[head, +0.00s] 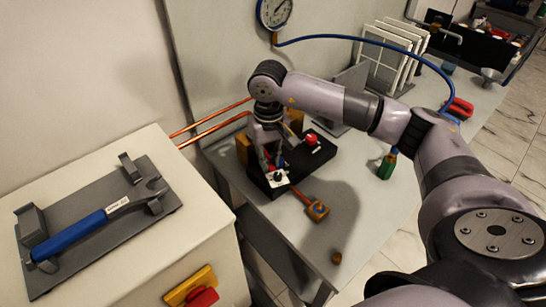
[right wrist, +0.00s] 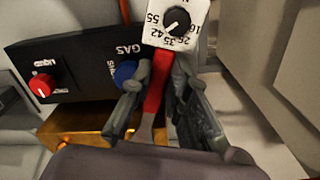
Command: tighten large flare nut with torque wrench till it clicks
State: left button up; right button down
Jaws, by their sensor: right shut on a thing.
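My right gripper (head: 271,166) reaches down over the black manifold block on the grey table. In the right wrist view its fingers (right wrist: 160,88) stand on both sides of a red handle (right wrist: 155,85) with a grey lower end and are shut on it. A white plate (right wrist: 172,20) with a black dial knob and numbers sits at the handle's upper end; it also shows in the head view (head: 277,178). A blue-handled tool (head: 80,234) with a grey head lies in a grey cradle (head: 165,212) at left. I cannot make out the large flare nut.
The black block (head: 262,181) carries a red knob (head: 312,140) and a blue knob (right wrist: 126,73). Copper pipes (head: 214,128) run left from it. A gauge (head: 275,12) with blue hose is behind.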

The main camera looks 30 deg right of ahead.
jog(key=shift+w+a+m+b, duration=0.2)
jog(key=shift+a+m+b, duration=0.05)
jog(key=shift+a+m, duration=0.35)
jog(key=shift+w+a+m+b, duration=0.25)
jog(key=shift+a+m+b, duration=0.05)
jog(key=shift+a+m, duration=0.3)
jog(key=shift+w+a+m+b, duration=0.25)
jog(key=shift+a+m, duration=0.25)
jog(key=shift+a, duration=0.2)
dwell(1.6)
jog(key=shift+s+d+n+b, duration=0.25)
jog(key=shift+d+n+b, duration=0.15)
jog(key=shift+d+n, duration=0.1)
jog(key=shift+s+d+n+b, duration=0.25)
jog(key=shift+d+n+b, duration=0.15)
jog(key=shift+d, duration=0.1)
dwell(0.3)
dwell(0.4)
jog(key=shift+s+a, duration=0.25)
jog(key=shift+s, duration=0.55)
jog(key=shift+s+a, duration=0.3)
jog(key=shift+s, duration=0.45)
jog(key=shift+s+a, duration=0.25)
jog(key=shift+s, duration=0.55)
jog(key=shift+r, duration=0.15)
jog(key=shift+r+p, duration=0.75)
jog(key=shift+r, duration=1.4)
